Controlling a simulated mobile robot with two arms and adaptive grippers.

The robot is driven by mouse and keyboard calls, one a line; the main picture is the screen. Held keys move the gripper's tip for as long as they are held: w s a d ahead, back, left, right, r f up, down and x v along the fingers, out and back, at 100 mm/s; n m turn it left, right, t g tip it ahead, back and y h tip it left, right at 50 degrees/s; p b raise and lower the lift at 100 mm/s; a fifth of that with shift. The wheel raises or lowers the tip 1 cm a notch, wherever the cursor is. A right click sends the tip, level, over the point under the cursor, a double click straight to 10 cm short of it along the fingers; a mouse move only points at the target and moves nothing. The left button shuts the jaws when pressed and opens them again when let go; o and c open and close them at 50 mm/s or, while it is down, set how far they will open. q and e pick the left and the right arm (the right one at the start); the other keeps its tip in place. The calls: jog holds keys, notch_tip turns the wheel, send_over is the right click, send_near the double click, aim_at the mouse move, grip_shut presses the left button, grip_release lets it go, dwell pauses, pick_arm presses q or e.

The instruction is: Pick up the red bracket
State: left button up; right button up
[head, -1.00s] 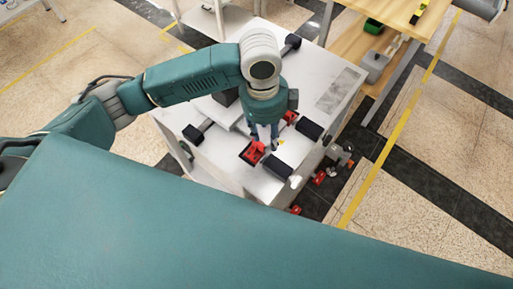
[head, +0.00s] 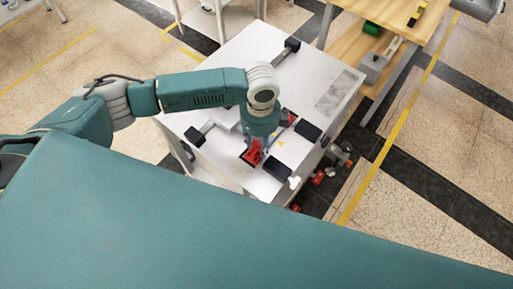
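A red bracket (head: 252,154) stands on the white table (head: 225,58) near its front edge, in the middle of the head view. My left gripper (head: 263,146) points down right beside and partly over this bracket. The wrist hides most of the fingers, so I cannot tell whether they are open or shut, or touching the bracket. A second red part (head: 288,117) lies a little farther back, just right of my wrist. My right gripper is not in view.
Black-padded clamps (head: 307,132) and (head: 195,136) stand around the work area, with another black pad (head: 279,170) close to the gripper. Loose red and dark parts (head: 335,165) lie beyond the table's right side. A wooden bench (head: 385,35) stands at the back right.

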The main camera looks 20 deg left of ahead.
pick_arm(q)
jog(key=shift+f, duration=0.45)
jog(key=shift+c, duration=0.3)
grip_shut()
jog(key=shift+r, duration=0.15)
